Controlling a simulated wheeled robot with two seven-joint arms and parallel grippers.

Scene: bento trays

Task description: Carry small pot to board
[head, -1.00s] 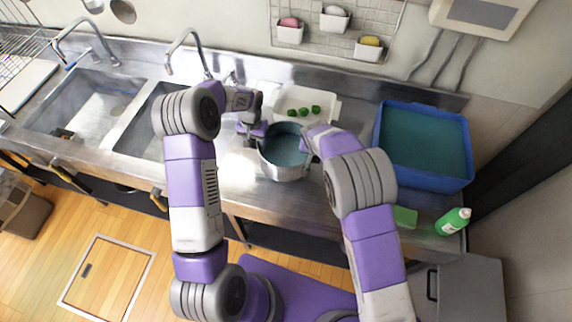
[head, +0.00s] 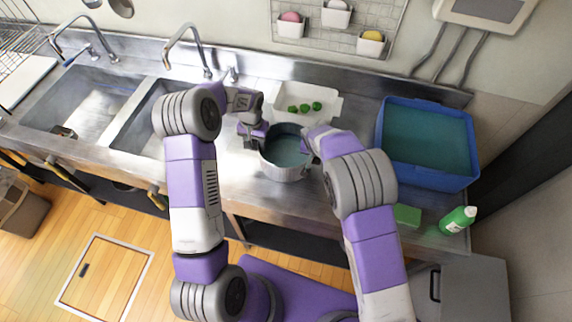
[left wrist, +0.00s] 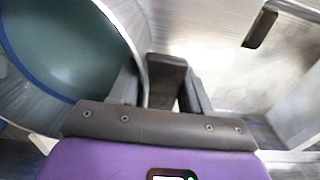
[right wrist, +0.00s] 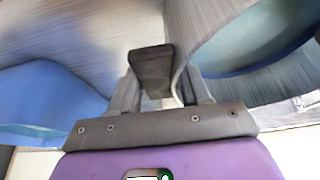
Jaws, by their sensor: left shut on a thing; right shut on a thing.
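The small pot (head: 287,171) is round and silvery with a blue-green inside. It is upright between my two grippers in front of the sinks' right side; I cannot tell whether it touches the counter. My left gripper (head: 255,136) is shut at the pot's left side, and my right gripper (head: 310,143) at its right side. In the left wrist view the pot (left wrist: 75,40) fills the left, with a dark block between the fingers. In the right wrist view the pot (right wrist: 255,50) fills the upper right, with a similar dark block. I cannot make out the board for certain.
A white tray (head: 329,113) with green pieces stands just behind the pot. A blue bin (head: 430,179), a green block (head: 407,215) and a green bottle (head: 458,220) are at right. Two sinks (head: 85,105) are at left. Some steel counter (head: 352,115) is bare right of the tray.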

